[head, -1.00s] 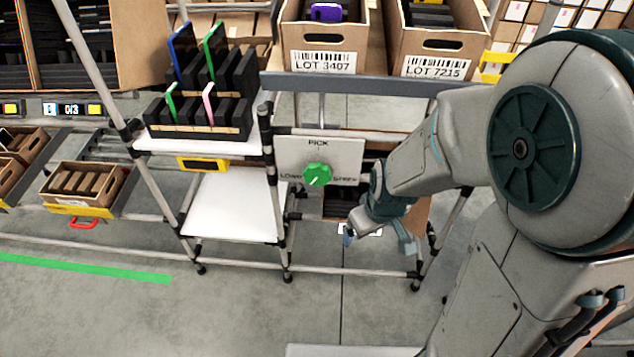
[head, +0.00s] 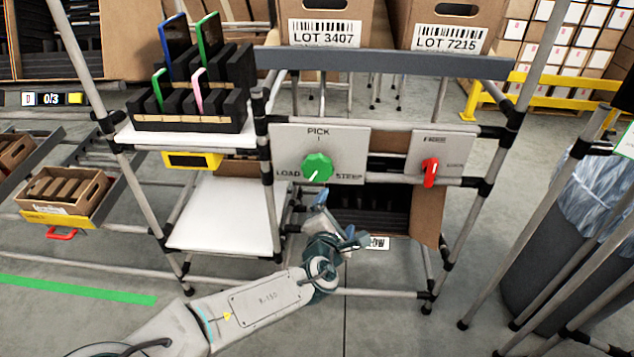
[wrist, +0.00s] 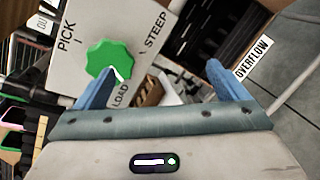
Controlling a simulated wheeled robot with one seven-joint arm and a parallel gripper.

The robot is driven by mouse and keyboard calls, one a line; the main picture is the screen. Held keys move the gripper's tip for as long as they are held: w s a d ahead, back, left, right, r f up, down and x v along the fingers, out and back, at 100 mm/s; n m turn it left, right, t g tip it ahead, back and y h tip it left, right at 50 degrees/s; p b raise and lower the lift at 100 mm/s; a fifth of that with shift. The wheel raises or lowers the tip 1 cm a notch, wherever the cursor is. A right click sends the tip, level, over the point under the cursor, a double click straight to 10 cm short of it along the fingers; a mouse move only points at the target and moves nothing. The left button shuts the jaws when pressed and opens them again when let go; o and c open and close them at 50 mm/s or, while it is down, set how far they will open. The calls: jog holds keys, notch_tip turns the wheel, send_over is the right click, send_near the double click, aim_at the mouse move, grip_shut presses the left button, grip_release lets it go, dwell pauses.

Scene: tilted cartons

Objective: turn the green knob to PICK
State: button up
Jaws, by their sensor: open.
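The green knob (head: 317,167) sits on a pale panel (head: 345,138) marked PICK at top, LOAD at left and STEEP at right. Its white pointer line aims down-left, towards LOAD. My gripper (head: 338,217) is just below the knob in the head view, with its blue fingers apart and nothing between them. In the wrist view the knob (wrist: 108,60) lies beyond the left finger, whose tip overlaps its lower edge. The gap between my gripper (wrist: 163,82) and the knob is hard to judge; the knob is not between the fingers.
A red switch (head: 430,172) is on a second panel to the right. A carton of dark parts (head: 370,212), labelled OVERFLOW in the wrist view, is below the knob panel. Frame posts and a grey rail (head: 390,63) surround the panels. A bin (head: 575,200) stands at right.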

aim_at(317, 171)
jog(key=a+r+n+t+y+b, duration=0.1)
jog(key=a+r+n+t+y, duration=0.25)
jog(key=a, duration=0.25)
jog(key=shift+g+h, duration=0.35)
jog(key=shift+h, duration=0.1)
jog(key=w, duration=0.4)
jog(key=w+b, duration=0.1)
jog(key=w, duration=0.3)
jog(key=w+d, duration=0.1)
jog(key=w, duration=0.4)
jog(key=shift+f, duration=0.3)
jog(key=c, duration=1)
